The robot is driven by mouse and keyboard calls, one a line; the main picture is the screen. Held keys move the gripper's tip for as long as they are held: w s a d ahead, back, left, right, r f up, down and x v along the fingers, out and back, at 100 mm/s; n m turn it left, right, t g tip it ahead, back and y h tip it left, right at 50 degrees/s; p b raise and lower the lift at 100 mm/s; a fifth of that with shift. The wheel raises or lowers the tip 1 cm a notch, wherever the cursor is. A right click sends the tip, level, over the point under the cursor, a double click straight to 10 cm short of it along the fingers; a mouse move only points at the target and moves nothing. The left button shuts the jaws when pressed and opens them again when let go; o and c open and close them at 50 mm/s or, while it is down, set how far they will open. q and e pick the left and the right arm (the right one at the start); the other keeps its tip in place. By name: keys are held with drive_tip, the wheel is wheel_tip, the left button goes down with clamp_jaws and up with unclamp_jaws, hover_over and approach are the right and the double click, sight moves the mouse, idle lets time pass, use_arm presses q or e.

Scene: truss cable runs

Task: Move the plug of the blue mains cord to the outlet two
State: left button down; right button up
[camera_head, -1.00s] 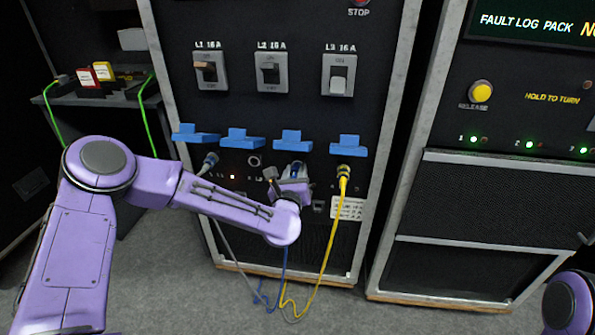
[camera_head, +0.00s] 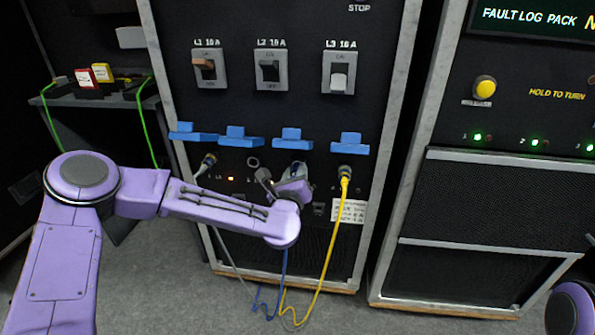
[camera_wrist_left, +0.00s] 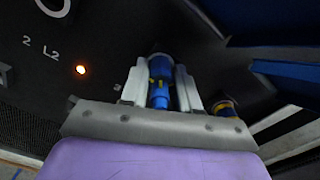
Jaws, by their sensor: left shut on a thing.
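My left gripper (camera_head: 294,178) is in front of the panel, at the third socket place from the left. In the left wrist view its two pale fingers (camera_wrist_left: 161,88) are shut on the blue plug (camera_wrist_left: 158,93). The plug points at the panel; I cannot tell whether it is seated in a socket. The blue cord (camera_head: 284,262) hangs below the gripper to the floor. Outlet two (camera_head: 253,162) is an empty round socket left of my gripper. In the wrist view the label "2 L2" (camera_wrist_left: 41,48) shows near its ring. My right gripper is out of view.
A grey cord's plug (camera_head: 208,160) is in the leftmost socket, a yellow cord's plug (camera_head: 345,173) in the rightmost. Blue flaps (camera_head: 239,137) stick out above the sockets. Breaker switches (camera_head: 268,70) sit higher. An amber lamp (camera_head: 230,179) glows by outlet two.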

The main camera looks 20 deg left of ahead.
use_arm(q)
drive_tip(key=shift+b+v, duration=0.4)
drive_tip(key=shift+v, duration=1.95)
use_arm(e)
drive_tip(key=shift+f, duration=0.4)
use_arm(q)
drive_tip(key=shift+r, duration=0.1)
